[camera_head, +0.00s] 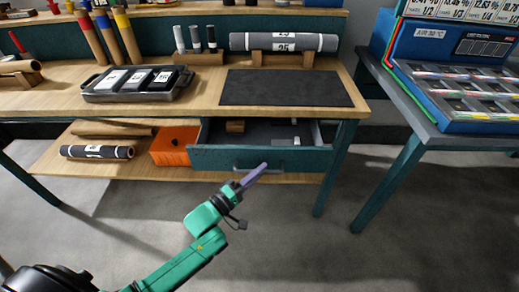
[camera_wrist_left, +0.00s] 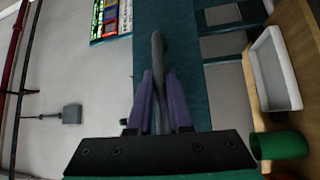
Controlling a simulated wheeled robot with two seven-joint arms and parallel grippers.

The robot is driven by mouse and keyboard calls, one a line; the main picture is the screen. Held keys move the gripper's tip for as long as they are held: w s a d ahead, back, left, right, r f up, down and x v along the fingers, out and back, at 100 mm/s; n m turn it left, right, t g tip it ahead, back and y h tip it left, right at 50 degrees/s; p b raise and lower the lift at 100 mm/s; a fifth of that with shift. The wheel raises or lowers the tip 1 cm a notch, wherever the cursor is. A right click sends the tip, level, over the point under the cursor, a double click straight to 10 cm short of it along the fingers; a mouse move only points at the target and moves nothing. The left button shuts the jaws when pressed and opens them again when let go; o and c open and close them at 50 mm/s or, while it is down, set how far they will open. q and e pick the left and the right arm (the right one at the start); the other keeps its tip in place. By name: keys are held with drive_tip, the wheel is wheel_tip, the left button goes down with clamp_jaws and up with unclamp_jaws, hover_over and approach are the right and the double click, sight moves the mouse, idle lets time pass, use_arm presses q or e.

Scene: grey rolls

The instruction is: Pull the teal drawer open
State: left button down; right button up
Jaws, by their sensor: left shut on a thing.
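The teal drawer (camera_head: 215,157) hangs under the wooden workbench and stands partly open, with its inside and a few small items showing. Its grey bar handle (camera_wrist_left: 158,55) runs between the purple fingers of my left gripper in the left wrist view. My left gripper (camera_head: 255,174) reaches the drawer front from below in the head view, and its fingers (camera_wrist_left: 160,100) are shut on the handle. The teal drawer front also shows in the left wrist view (camera_wrist_left: 178,40). My right gripper is not in view.
An orange box (camera_head: 174,146) and a dark roll (camera_head: 97,152) lie on the lower shelf left of the drawer. A black tray (camera_head: 138,84) and a dark mat (camera_head: 285,88) lie on the benchtop (camera_head: 50,97). A second table (camera_head: 420,125) stands at right. The grey floor before the drawer is clear.

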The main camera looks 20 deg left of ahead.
use_arm(q)
drive_tip(key=s+d+p, duration=0.2)
drive_tip(key=s+p, duration=0.2)
drive_tip(key=s, duration=0.4)
drive_tip(key=shift+s, duration=0.35)
drive_tip(key=shift+d, duration=0.1)
drive_tip(key=c, duration=0.8)
unclamp_jaws()
drive_tip(key=shift+c, duration=0.2)
drive_tip(key=v, duration=1.4)
drive_tip(key=shift+s+a, duration=0.2)
drive_tip(key=shift+s, duration=0.05)
